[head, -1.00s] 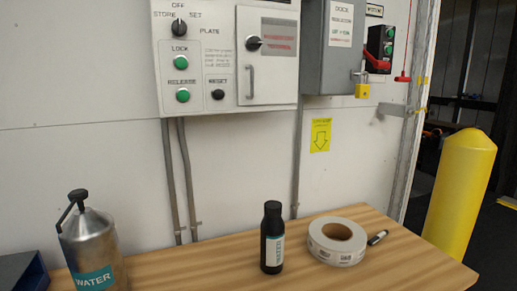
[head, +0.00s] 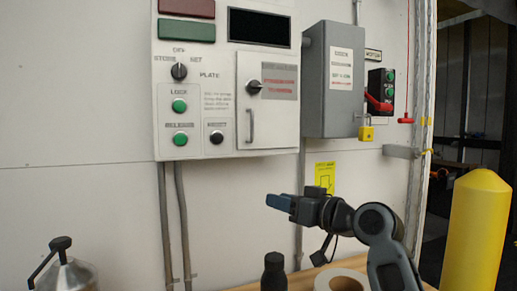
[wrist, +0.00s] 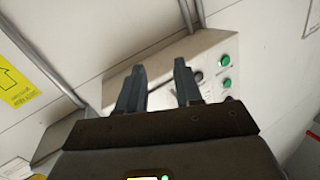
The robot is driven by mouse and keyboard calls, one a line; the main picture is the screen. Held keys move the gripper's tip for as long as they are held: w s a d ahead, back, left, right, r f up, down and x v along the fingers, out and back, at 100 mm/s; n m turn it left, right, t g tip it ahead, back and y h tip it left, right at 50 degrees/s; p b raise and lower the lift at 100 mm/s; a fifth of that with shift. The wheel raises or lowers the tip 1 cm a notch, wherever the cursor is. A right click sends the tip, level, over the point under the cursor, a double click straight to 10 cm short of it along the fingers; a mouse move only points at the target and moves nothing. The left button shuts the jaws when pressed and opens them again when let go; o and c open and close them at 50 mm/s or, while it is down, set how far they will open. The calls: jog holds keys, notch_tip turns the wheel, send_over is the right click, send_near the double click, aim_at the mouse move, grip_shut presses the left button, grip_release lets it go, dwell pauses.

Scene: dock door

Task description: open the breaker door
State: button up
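The white control panel (head: 228,95) on the wall carries a small pale door (head: 282,113) with a dark rotary knob (head: 254,87) and a vertical bar handle (head: 251,126). This door looks shut. A grey box (head: 334,75) with a yellow padlock (head: 366,133) hangs to its right, also closed. My gripper (head: 274,202) is below the panel, pointing left, apart from the door and its handle. In the wrist view my gripper (wrist: 160,72) has its two fingers spread with nothing between them; part of the panel (wrist: 160,60) shows tilted beyond them.
The bottle (head: 273,272), tape roll (head: 342,281) and metal water can (head: 65,272) stand low in view, partly cut off. A yellow bollard (head: 475,230) stands at right. Two conduits (head: 173,220) run down the wall. The wall left of the panel is clear.

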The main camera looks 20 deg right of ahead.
aim_at(257, 125)
notch_tip(257, 125, up, 17)
jog(key=w+d+n+g+y, duration=0.1)
jog(key=w+n+y, duration=0.2)
jog(key=n, duration=0.1)
jog(key=x, duration=0.7)
jog(key=shift+w+f+p, duration=0.1)
jog(key=shift+f+p, duration=0.1)
jog(key=shift+p, duration=0.2)
jog(key=shift+c, duration=0.2)
grip_shut()
dwell(0.3)
